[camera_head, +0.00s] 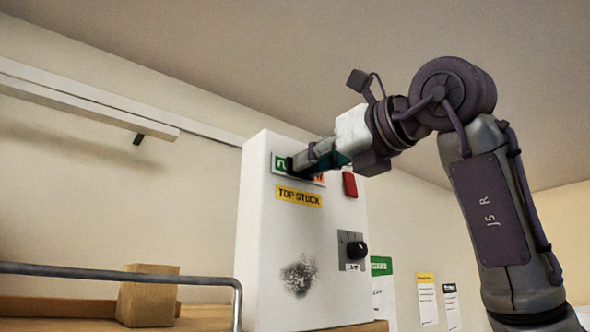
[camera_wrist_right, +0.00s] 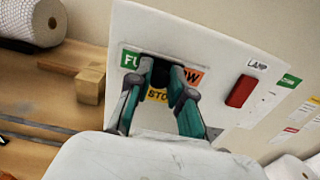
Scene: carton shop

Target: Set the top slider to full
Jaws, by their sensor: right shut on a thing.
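A white control box (camera_head: 262,230) carries the top slider above a yellow "TOP STOCK" label (camera_head: 298,197). The slider has a green label (camera_head: 280,162) at its left end, partly reading "FU", and an orange label (camera_wrist_right: 192,77) at its right end, partly reading "OW". My right gripper (camera_head: 297,164) reaches in from the right and is shut on the dark slider knob (camera_wrist_right: 168,73), which is mostly hidden between the fingers. In the head view the knob is close to the green end. My left gripper is not in view.
A red lamp block (camera_head: 350,184) sits right of the slider. A black rotary knob (camera_head: 356,249) is lower on the box. Paper rolls (camera_wrist_right: 32,22) show in the wrist view.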

